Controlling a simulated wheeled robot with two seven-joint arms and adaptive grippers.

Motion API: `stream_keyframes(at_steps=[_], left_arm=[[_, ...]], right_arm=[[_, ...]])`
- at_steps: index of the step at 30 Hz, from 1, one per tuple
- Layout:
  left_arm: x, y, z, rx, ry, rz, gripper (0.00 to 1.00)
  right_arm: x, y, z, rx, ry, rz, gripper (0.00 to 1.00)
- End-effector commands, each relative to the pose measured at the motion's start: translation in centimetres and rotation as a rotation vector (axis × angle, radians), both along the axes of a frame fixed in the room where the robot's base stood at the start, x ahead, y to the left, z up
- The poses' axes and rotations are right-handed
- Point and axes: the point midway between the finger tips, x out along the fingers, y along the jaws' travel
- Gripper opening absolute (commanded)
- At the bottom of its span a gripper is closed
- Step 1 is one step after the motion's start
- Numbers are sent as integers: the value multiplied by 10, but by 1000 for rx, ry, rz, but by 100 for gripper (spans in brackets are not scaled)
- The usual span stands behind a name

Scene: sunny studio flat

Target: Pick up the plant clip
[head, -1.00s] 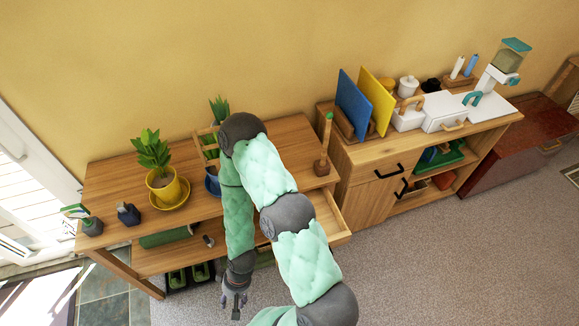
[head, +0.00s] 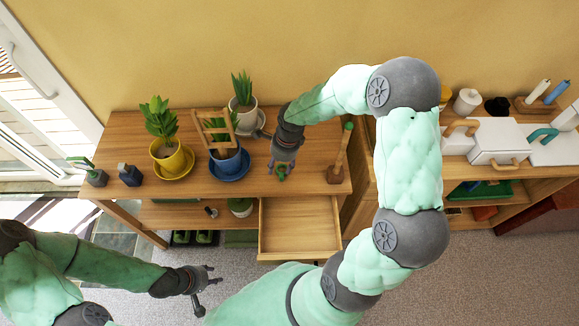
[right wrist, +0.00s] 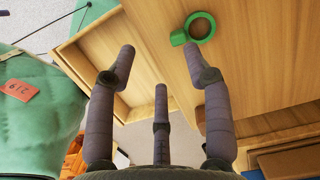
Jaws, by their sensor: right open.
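The plant clip looks like a small green ring with a short tab; it lies on the wooden bench top in the right wrist view (right wrist: 200,27). My left gripper (head: 208,287) is low in front of the bench, fingers spread, holding nothing visible.
A potted plant with a trellis in a blue pot (head: 226,160), a yellow pot (head: 170,158) and a white pot (head: 242,112) stand left of my right gripper. An open drawer (head: 300,228) juts out below.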

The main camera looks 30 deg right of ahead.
Motion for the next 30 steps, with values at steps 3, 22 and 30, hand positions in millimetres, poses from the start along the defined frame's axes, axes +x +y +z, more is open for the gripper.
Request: stream_keyframes(at_steps=[3, 22, 30], left_arm=[[0, 0, 0, 0, 0, 1, 40], [0, 0, -13, 0, 0, 1, 40], [0, 0, -23, 0, 0, 0, 40]], right_arm=[[1, -13, 14, -14, 14, -113, 51], [6, -11, -38, -20, 24, -167, 51], [8, -7, -68, -19, 27, -165, 51]])
